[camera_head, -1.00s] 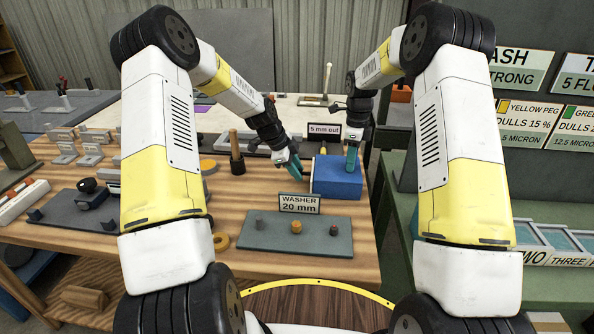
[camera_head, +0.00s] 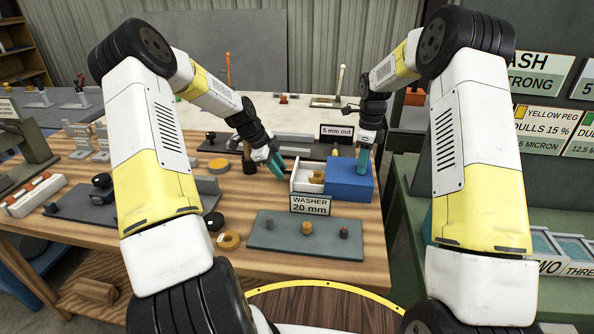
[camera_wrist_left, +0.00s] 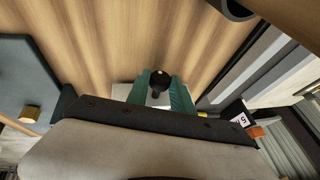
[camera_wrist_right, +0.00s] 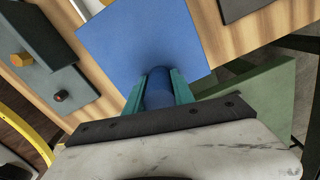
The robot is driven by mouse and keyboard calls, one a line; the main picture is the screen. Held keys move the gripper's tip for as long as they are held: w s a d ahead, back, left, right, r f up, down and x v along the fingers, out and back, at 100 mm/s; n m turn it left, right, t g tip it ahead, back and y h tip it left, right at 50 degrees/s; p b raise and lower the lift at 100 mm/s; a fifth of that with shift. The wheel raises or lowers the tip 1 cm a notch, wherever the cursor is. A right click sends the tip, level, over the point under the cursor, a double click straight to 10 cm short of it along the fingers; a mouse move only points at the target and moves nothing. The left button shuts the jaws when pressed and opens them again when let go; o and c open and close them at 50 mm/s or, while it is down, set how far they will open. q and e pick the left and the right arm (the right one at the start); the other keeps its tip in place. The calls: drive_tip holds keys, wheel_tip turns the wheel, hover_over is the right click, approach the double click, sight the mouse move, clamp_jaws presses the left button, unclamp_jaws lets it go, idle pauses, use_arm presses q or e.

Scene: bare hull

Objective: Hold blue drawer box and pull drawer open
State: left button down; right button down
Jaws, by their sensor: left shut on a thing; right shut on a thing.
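The blue drawer box (camera_head: 349,182) sits on the wooden bench. Its white drawer (camera_head: 304,172) is out toward the left, with a tan round piece (camera_head: 317,177) inside. My left gripper (camera_head: 276,166) is at the drawer's left end. In the left wrist view its teal fingers (camera_wrist_left: 160,92) are shut around a dark knob (camera_wrist_left: 158,80), with a bit of white drawer showing. My right gripper (camera_head: 362,158) is on top of the box. In the right wrist view its fingers (camera_wrist_right: 158,90) are shut on the blue post (camera_wrist_right: 159,86) on the box top (camera_wrist_right: 140,40).
A grey plate (camera_head: 290,238) with several small pegs lies in front of the box, behind it a "WASHER 20 mm" sign (camera_head: 311,205). A "5 mm out" sign (camera_head: 337,132) stands behind the box. A dark cylinder (camera_head: 249,160) stands left of my left gripper.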

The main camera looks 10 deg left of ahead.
use_arm(q)
drive_tip(key=shift+a, duration=0.65)
use_arm(e)
drive_tip(key=shift+d, duration=0.2)
use_arm(q)
drive_tip(key=c, duration=1.1)
unclamp_jaws()
use_arm(e)
drive_tip(key=shift+a, duration=0.1)
use_arm(q)
drive_tip(key=v, duration=1.2)
